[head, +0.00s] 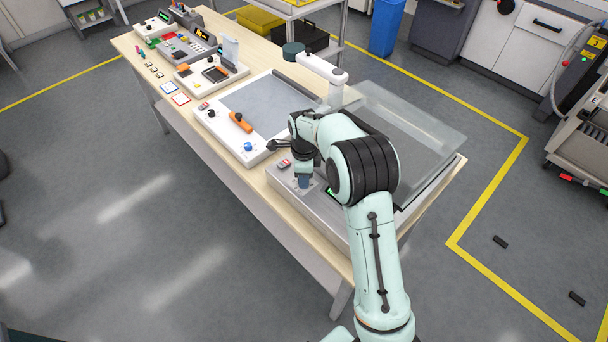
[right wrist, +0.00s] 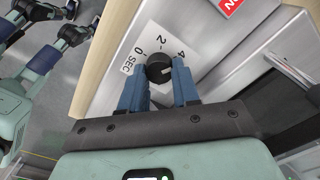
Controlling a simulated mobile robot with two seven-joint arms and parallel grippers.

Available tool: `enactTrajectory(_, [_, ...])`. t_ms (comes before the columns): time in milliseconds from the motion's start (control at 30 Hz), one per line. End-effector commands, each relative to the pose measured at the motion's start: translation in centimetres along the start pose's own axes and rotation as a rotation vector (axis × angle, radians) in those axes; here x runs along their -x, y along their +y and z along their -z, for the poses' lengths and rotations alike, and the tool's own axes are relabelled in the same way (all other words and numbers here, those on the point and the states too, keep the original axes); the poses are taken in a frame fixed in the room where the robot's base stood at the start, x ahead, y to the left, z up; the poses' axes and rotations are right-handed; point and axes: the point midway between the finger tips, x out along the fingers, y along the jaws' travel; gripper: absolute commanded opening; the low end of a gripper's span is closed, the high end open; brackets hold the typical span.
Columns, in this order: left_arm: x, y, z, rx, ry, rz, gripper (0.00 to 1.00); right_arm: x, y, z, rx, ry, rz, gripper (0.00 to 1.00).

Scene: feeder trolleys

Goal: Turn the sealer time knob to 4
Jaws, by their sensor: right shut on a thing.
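The sealer (head: 338,229) is the pale box with a raised clear lid at the near right end of the table. Its time knob (right wrist: 157,69) is round and black, on a light panel marked 0 SEC, 2 and 4. My right gripper (right wrist: 160,84) is shut on the knob, with a blue finger at each side of it. A small pale mark shows on the knob's right side, but I cannot tell the exact setting. In the head view my right gripper (head: 304,182) points down at the sealer's panel and hides the knob.
Beside the sealer stands a white board unit (head: 224,140) with an orange handle (head: 241,122) and a blue knob (head: 248,146). More devices fill the table's far end. Floor left of the table is clear.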

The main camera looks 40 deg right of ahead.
Motion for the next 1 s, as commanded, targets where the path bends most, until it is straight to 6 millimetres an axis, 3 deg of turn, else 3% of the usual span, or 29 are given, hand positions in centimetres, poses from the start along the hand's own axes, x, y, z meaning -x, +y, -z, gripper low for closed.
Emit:
enactTrajectory(433, [0.0,0.0,0.0,0.000,0.000,0.000,0.43,0.0,0.0,-0.1,-0.007,-0.001,0.001,0.00])
enactTrajectory(467, [0.0,0.0,0.0,0.000,0.000,0.000,0.43,0.0,0.0,-0.1,-0.007,-0.001,0.001,0.37])
enactTrajectory(500, [0.0,0.0,0.0,0.000,0.000,0.000,0.43,0.0,0.0,-0.1,-0.007,-0.001,0.001,0.50])
enactTrajectory(533, [0.0,0.0,0.0,0.000,0.000,0.000,0.43,0.0,0.0,-0.1,-0.007,-0.001,0.001,0.56])
enactTrajectory(833, [0.0,0.0,0.0,0.000,0.000,0.000,0.43,0.1,0.0,0.0,-0.007,-0.001,0.001,0.56])
enactTrajectory(1000, [0.2,0.1,0.2,-0.001,0.002,-0.001,0.43,1.8,-0.1,-0.1,-0.006,-0.003,0.004,0.56])
